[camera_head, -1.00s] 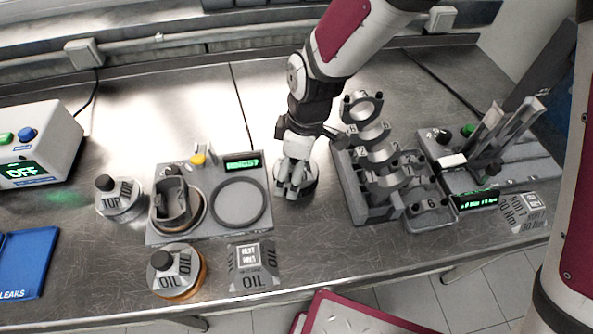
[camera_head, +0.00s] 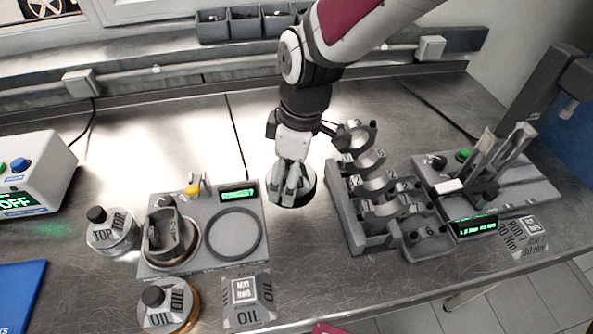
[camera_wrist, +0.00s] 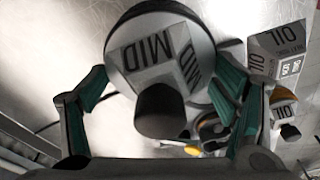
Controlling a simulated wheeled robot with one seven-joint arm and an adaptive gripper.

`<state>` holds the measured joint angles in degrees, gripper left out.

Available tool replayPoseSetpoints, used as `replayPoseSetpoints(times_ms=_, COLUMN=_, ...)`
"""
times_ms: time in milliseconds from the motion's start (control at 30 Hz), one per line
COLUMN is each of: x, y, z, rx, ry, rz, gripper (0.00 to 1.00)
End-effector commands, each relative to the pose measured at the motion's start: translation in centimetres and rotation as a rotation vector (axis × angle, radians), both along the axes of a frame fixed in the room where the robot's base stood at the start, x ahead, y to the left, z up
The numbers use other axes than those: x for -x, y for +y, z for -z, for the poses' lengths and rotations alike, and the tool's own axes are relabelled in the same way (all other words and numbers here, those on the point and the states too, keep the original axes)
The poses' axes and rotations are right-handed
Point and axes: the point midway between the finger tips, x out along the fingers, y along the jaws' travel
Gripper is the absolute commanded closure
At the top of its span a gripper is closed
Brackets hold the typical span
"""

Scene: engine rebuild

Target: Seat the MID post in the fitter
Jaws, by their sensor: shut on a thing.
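My gripper (camera_head: 290,184) is shut on the MID post (camera_wrist: 152,62). The post is a round metal piece with a dark knob and MID labels on its faces. In the wrist view it lies between the green-padded fingers. In the head view the fingers partly hide it, and its dark rim seems to hang above the bench. The grey fitter (camera_head: 206,262) stands to the left of my gripper. Its round right-hand recess (camera_head: 233,233) is empty. A piston (camera_head: 167,235) sits in its left-hand ring. The fitter's small display (camera_head: 238,194) is lit green.
The TOP post (camera_head: 112,233) stands left of the fitter and the OIL post (camera_head: 167,304) in front of it. A rack of bearing caps (camera_head: 352,222) stands close on the right.

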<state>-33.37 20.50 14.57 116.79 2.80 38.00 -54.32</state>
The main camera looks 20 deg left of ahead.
Motion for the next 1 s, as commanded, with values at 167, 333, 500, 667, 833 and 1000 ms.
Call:
replayPoseSetpoints(times_ms=167, x=0.5, y=0.5, z=-2.1, rx=0.001, ry=-0.001, rz=-0.027, gripper=0.61)
replayPoseSetpoints(times_ms=333, x=3.9, y=3.2, z=-2.4, rx=0.013, ry=0.001, rz=-0.189, gripper=0.61)
replayPoseSetpoints(times_ms=500, x=8.0, y=6.3, z=-1.9, rx=0.010, ry=0.000, rz=-0.387, gripper=0.61)
replayPoseSetpoints(times_ms=667, x=10.4, y=8.0, z=-1.5, rx=0.004, ry=0.001, rz=-0.496, gripper=0.61)
replayPoseSetpoints(times_ms=833, x=10.9, y=8.5, z=-1.1, rx=-0.001, ry=-0.001, rz=-0.527, gripper=0.61)
replayPoseSetpoints(times_ms=1000, x=10.7, y=8.5, z=-0.3, rx=0.000, ry=-0.001, rz=-0.526, gripper=0.61)
